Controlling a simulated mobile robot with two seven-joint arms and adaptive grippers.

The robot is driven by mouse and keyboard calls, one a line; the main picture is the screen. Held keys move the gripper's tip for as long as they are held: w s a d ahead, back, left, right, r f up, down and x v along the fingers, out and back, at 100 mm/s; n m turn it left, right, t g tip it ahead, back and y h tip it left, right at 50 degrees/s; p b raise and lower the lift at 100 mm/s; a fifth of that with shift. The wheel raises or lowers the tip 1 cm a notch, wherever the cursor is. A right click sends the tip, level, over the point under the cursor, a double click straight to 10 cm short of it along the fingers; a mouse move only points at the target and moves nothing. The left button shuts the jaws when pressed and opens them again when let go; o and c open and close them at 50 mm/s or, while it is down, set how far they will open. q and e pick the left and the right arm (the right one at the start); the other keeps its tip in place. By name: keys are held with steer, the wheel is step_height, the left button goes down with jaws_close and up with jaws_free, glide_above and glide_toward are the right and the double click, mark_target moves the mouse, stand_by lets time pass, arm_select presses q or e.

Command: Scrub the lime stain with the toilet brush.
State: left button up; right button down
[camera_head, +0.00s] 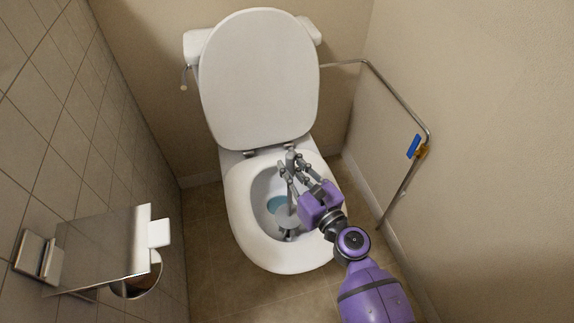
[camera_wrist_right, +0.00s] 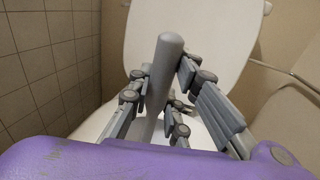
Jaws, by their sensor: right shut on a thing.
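The toilet brush (camera_head: 289,219) has a grey handle and a round grey guard, and its lower end is down inside the toilet bowl (camera_head: 243,213). My right gripper (camera_head: 293,170) is above the bowl and shut on the brush handle. In the right wrist view the rounded handle (camera_wrist_right: 166,72) stands between the fingers of the gripper (camera_wrist_right: 160,95). The bristles are mostly hidden below the guard. I cannot make out the lime stain; blue-green water (camera_head: 275,204) shows in the bowl. My left gripper is not in view.
The raised lid (camera_head: 258,80) stands behind the bowl. A metal paper holder (camera_head: 100,245) juts from the tiled left wall. Floor (camera_head: 208,230) shows free left of the toilet.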

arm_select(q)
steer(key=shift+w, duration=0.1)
arm_select(e)
steer(key=shift+w+d, duration=0.1)
steer(key=shift+d, duration=0.05)
steer(key=shift+w+r, duration=0.1)
steer(key=shift+w, duration=0.4)
steer(key=shift+w+a, duration=0.15)
steer(key=shift+a, duration=0.3)
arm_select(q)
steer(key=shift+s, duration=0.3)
arm_select(e)
steer(key=shift+a, duration=0.1)
